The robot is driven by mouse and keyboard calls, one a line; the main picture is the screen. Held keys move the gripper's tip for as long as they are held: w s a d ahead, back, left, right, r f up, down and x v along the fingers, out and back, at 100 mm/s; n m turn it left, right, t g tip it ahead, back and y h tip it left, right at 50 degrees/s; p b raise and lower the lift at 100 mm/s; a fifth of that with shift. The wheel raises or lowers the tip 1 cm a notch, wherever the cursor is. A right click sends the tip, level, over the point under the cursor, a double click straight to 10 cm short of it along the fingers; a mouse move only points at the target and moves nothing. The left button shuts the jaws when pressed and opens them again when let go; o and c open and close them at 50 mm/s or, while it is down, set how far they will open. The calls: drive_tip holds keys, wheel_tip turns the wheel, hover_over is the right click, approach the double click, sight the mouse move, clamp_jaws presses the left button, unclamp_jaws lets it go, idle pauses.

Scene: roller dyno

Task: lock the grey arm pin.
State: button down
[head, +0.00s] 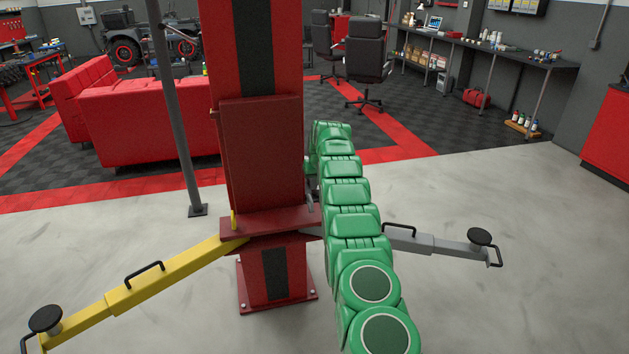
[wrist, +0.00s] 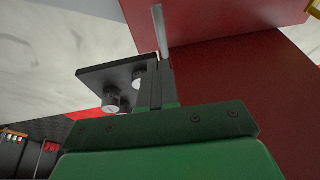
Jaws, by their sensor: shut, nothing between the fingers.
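A red lift column (head: 268,150) carries a red carriage plate (head: 268,222). A grey arm (head: 425,243) reaches out to its right. In the wrist view a thin light-grey bar (wrist: 158,22), which looks like the grey arm pin, stands beside the red carriage. My gripper (wrist: 156,68) is shut and empty, its dark fingertips close to the lower end of that bar; I cannot tell whether they touch. In the head view my green arm hides most of the gripper and pin area. I cannot tell how far in the pin sits.
A yellow arm (head: 165,278) reaches left, with an upright yellow pin (head: 234,220) at the carriage. A grey post (head: 180,110) stands left of the column. A red sofa (head: 150,125) and office chairs (head: 368,60) stand behind. The floor at front right is clear.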

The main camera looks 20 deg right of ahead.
drive_tip(key=shift+w+a+f, duration=0.1)
drive_tip(key=shift+a+f, duration=0.1)
drive_tip(key=shift+f, duration=0.85)
drive_tip(key=shift+a+f, duration=0.2)
drive_tip(key=shift+f, duration=0.85)
drive_tip(key=shift+f, duration=1.6)
drive_tip(key=shift+r, duration=0.1)
drive_tip(key=w+v, duration=0.1)
drive_tip(key=v, duration=1.3)
drive_tip(key=shift+w+d+r, duration=0.15)
drive_tip(key=shift+d+r, duration=0.1)
